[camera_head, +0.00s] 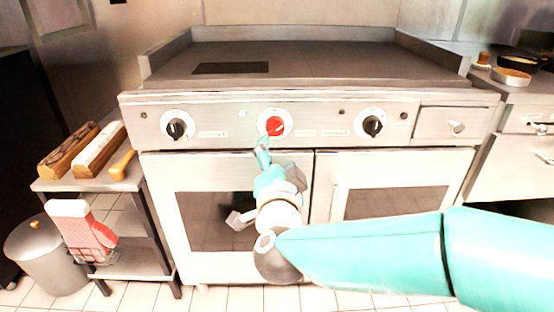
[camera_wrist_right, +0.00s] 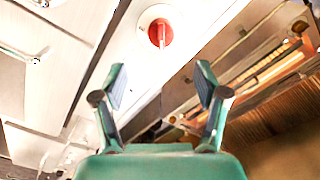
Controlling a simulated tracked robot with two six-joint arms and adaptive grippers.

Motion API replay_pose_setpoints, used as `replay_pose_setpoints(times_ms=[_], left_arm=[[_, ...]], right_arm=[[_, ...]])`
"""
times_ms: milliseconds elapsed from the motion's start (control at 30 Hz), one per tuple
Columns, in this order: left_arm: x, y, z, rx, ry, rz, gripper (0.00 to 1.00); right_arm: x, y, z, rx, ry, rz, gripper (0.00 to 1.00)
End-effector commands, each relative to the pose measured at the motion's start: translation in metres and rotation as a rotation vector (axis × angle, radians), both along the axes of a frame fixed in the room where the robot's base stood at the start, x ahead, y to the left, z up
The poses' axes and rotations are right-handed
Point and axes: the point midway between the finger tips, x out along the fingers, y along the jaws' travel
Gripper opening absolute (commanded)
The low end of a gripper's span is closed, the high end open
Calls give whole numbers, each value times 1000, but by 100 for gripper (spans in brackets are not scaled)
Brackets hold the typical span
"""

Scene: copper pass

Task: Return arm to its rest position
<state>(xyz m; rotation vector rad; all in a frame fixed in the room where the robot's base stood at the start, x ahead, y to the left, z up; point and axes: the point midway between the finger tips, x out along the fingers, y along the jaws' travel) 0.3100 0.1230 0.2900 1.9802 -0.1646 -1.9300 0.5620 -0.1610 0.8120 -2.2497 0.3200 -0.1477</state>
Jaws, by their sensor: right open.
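My right arm comes in from the right in the head view, and its gripper (camera_head: 263,152) is in front of the range, just below the red knob (camera_head: 275,126). In the right wrist view the two fingers of the right gripper (camera_wrist_right: 158,88) are spread apart with nothing between them. The red knob also shows in the wrist view (camera_wrist_right: 161,33), beyond the fingertips and apart from them. My left gripper is in neither view.
The steel range (camera_head: 230,167) has a flat griddle top (camera_head: 330,62) and two black knobs, left (camera_head: 177,129) and right (camera_head: 372,125). A counter stands at right.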

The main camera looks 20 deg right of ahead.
Motion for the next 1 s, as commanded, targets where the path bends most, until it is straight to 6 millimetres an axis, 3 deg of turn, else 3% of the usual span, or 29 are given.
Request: replay_pose_setpoints(times_ms=[533, 667, 767, 867, 1000], left_arm=[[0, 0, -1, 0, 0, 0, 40], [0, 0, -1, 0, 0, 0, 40], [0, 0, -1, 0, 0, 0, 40], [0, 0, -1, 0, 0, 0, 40], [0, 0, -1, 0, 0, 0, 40]], right_arm=[[-6, 2, -1, -1, 3, 1, 73], [-1, 4, -17, -26, 35, 19, 73], [9, 9, -53, -76, 105, 65, 73], [18, 15, -110, -142, 222, 139, 73], [14, 21, -213, -222, 441, 279, 73]])
